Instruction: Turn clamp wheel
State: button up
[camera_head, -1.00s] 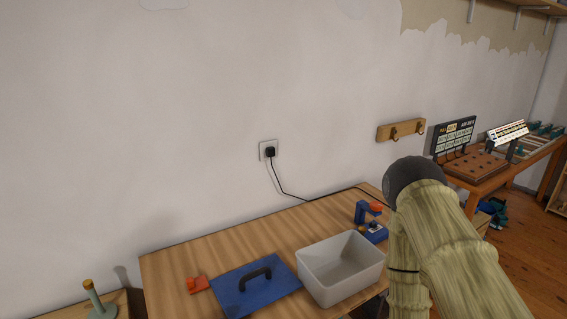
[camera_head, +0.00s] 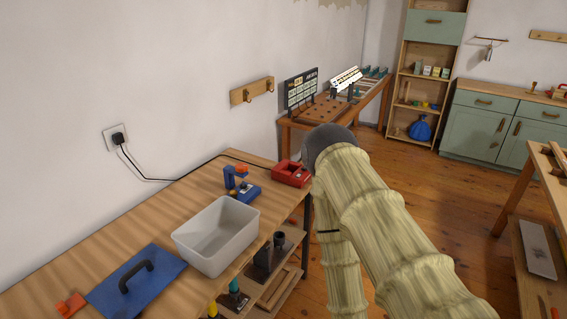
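A small blue C-shaped device (camera_head: 243,187) with an orange part on top stands at the back right of the wooden workbench (camera_head: 100,241). It looks like a clamp, but it is too small to tell whether the orange part is its wheel. My arm, in a tan sleeve with a dark grey joint, fills the right middle of the view, to the right of the device and apart from it in the picture. My gripper is not in view.
A white bin (camera_head: 216,236) stands in front of the blue device. A red box (camera_head: 291,174) sits at the bench's right corner. A blue board with a handle (camera_head: 137,282) lies at left. A shelf with tools (camera_head: 268,287) is below. Open floor (camera_head: 430,200) lies to the right.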

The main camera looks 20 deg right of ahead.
aim_at(242, 168)
jog(key=z, duration=1.35)
jog(key=i, duration=1.6)
jog(key=u, duration=2.35)
